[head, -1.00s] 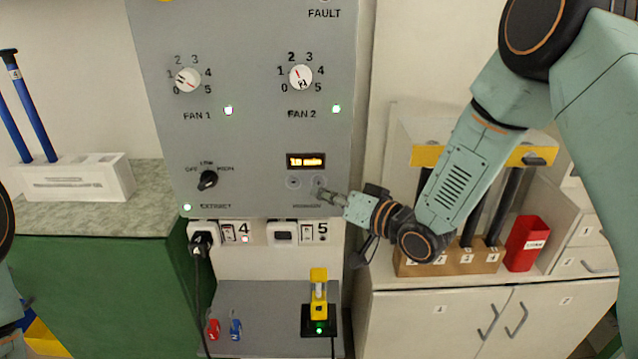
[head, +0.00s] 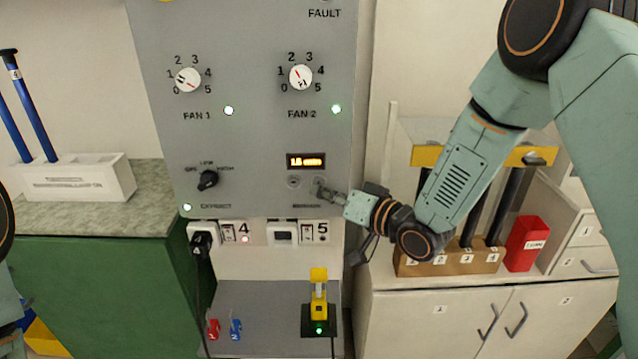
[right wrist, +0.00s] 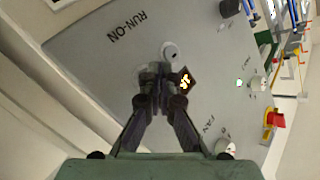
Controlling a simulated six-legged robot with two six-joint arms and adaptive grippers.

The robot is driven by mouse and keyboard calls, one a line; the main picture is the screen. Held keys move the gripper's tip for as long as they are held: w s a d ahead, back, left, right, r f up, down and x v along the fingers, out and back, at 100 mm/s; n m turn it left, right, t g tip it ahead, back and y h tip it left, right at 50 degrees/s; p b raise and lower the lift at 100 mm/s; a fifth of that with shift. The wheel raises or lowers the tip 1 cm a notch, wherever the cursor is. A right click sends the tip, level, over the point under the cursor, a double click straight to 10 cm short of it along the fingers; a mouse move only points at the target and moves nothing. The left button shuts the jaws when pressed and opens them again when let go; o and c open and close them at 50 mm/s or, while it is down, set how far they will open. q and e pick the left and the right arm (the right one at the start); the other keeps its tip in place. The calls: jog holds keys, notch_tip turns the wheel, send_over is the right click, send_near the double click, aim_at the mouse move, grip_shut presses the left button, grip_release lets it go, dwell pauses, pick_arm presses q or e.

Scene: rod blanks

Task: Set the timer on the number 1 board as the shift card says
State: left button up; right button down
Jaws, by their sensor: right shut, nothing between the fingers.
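The timer display (head: 306,161) on the grey board glows orange; its small digits are blurred and seem to read 15 min. It also shows, turned, in the right wrist view (right wrist: 185,80). Two round buttons sit below it. The left button (head: 293,182) is clear and also shows in the right wrist view (right wrist: 170,52). My right gripper (head: 322,190) is shut and empty, its fingertips at the right button and mostly hiding it. In the right wrist view its fingertips (right wrist: 158,80) are close to the board; contact cannot be told. My left gripper and a shift card are not in view.
The board (head: 250,135) also carries a FAN 1 dial (head: 187,79), a FAN 2 dial (head: 301,77) and an EXTRACT knob (head: 208,179). Sockets and a yellow device (head: 319,290) are below. A red container (head: 527,243) stands at the right.

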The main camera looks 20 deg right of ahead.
jog(key=shift+w+d, duration=0.2)
jog(key=shift+w, duration=0.45)
dwell(0.8)
jog(key=shift+s+a, duration=0.2)
jog(key=shift+s, duration=0.6)
jog(key=shift+s+a+p, duration=0.2)
jog(key=shift+s+a, duration=0.05)
jog(key=shift+s, duration=0.55)
jog(key=shift+s+a+p, duration=0.2)
jog(key=shift+s+p, duration=0.05)
jog(key=shift+s, duration=0.55)
jog(key=shift+s+a+p, duration=0.2)
jog(key=shift+s+a, duration=0.05)
jog(key=shift+s, duration=0.55)
